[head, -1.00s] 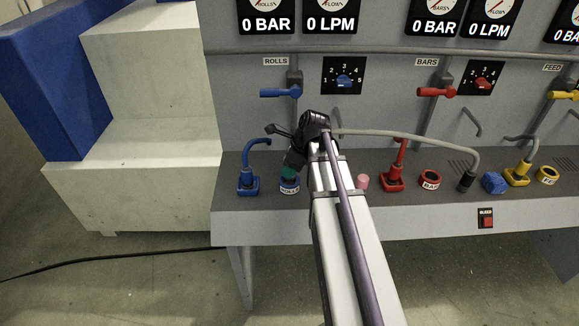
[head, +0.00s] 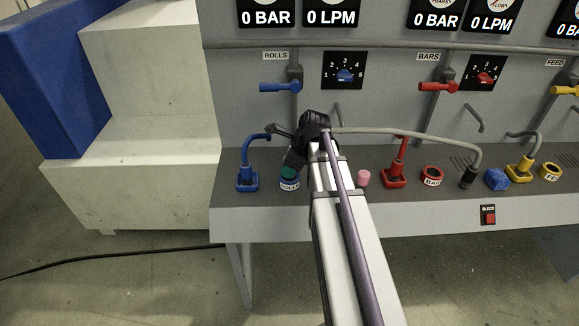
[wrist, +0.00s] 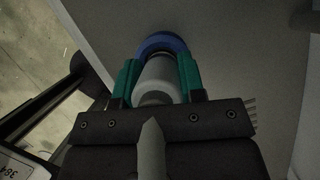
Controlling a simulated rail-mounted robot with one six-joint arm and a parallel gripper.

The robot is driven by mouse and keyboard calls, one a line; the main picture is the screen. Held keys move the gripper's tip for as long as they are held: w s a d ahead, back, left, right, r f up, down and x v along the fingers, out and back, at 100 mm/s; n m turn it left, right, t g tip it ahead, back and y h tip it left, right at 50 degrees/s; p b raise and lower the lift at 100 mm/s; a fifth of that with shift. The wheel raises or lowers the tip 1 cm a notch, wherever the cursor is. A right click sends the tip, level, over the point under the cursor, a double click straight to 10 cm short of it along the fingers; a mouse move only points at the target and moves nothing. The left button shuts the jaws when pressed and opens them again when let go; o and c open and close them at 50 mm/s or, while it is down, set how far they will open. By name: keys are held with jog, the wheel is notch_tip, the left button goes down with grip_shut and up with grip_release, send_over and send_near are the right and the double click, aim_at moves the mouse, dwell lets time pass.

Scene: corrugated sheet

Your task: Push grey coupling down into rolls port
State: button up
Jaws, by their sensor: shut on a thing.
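The grey coupling (wrist: 158,78) is between the green fingers of my gripper (wrist: 160,80) in the wrist view, and the fingers are shut on it. Its far end meets the blue ring of the rolls port (wrist: 161,42); how deep it sits I cannot tell. In the head view my gripper (head: 289,172) points down at the blue rolls port (head: 289,185), directly over it. The coupling is hidden there by the gripper and arm. A grey hose (head: 400,133) runs right from near my wrist.
A blue plug (head: 247,182) stands left of the rolls port. A pink cylinder (head: 364,178), a red plug (head: 394,177) and the red bars port (head: 432,175) stand to the right. A blue lever (head: 281,87) is on the panel above.

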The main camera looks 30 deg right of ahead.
jog(key=shift+f+b, duration=0.55)
jog(key=shift+f, duration=0.05)
jog(key=o, duration=1.1)
jog(key=shift+r, duration=0.1)
jog(key=shift+r, duration=0.1)
jog(key=p+v, duration=1)
jog(key=shift+s+d+r, duration=0.1)
jog(key=shift+s+r, duration=0.05)
jog(key=shift+r, duration=0.1)
